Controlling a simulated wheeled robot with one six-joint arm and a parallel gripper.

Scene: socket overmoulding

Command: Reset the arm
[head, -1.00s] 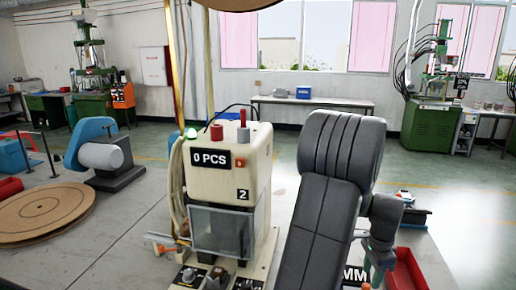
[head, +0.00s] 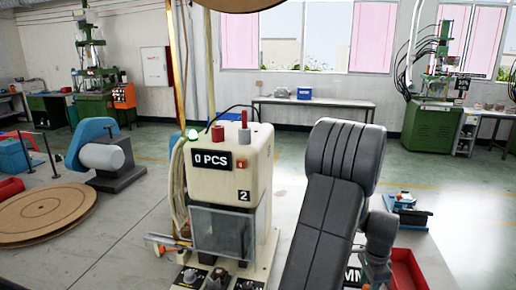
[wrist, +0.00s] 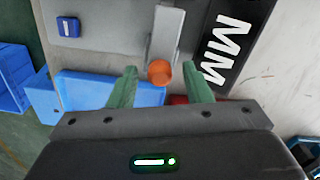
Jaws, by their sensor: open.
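My gripper (wrist: 160,70) is open in the wrist view, its two green fingers spread apart. An orange round-ended piece (wrist: 160,73) shows between the fingertips, by the end of a light grey bar (wrist: 165,35). The fingers do not visibly close on it, and I cannot tell how far below them it is. In the head view my dark grey arm rises at the right of centre, bent over at the top. Its far end points down behind the arm, and the gripper is mostly hidden there.
The cream machine (head: 228,170) marked "0 PCS" stands close left of my arm. A red bin (head: 407,270) is at the lower right. In the wrist view a blue tray (wrist: 85,88) lies left of the fingers and an "MM" label (wrist: 228,50) right. A cardboard disc (head: 45,212) lies far left.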

